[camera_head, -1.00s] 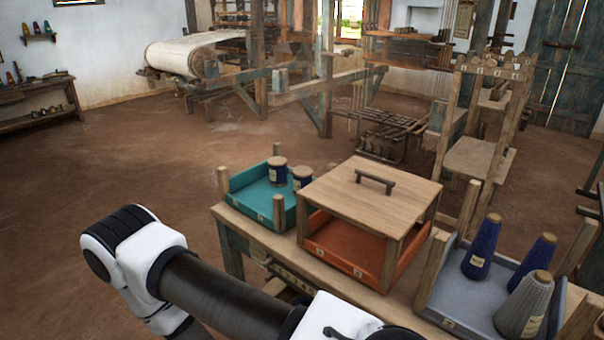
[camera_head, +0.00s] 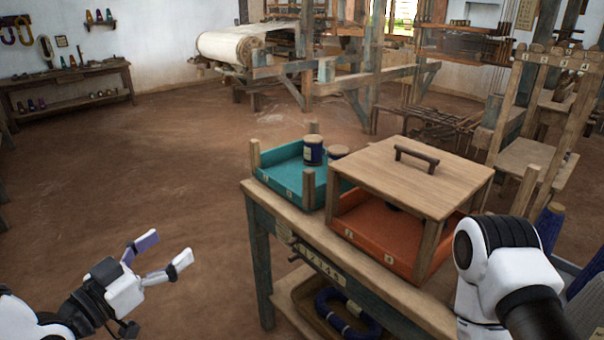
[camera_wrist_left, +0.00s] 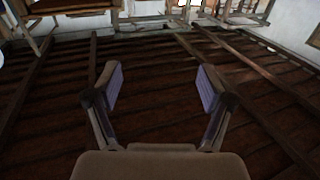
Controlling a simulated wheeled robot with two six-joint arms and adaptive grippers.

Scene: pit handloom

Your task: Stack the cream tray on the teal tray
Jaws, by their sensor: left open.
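The teal tray (camera_head: 280,183) stands on the far left end of the bench, with wooden corner posts and two dark blue thread spools (camera_head: 313,151) in it. I cannot make out a cream tray in these frames. My left gripper (camera_head: 166,250) is open and empty at the lower left, out over the floor, well apart from the bench. The left wrist view shows its two fingers (camera_wrist_left: 162,88) spread, with nothing between them. My right gripper is not in view.
An orange tray (camera_head: 375,240) sits beside the teal one under a wooden board with a handle (camera_head: 411,175). A white and black arm section hides most of the bench's right end. A lower shelf holds a blue coil (camera_head: 345,312). The floor on the left is clear.

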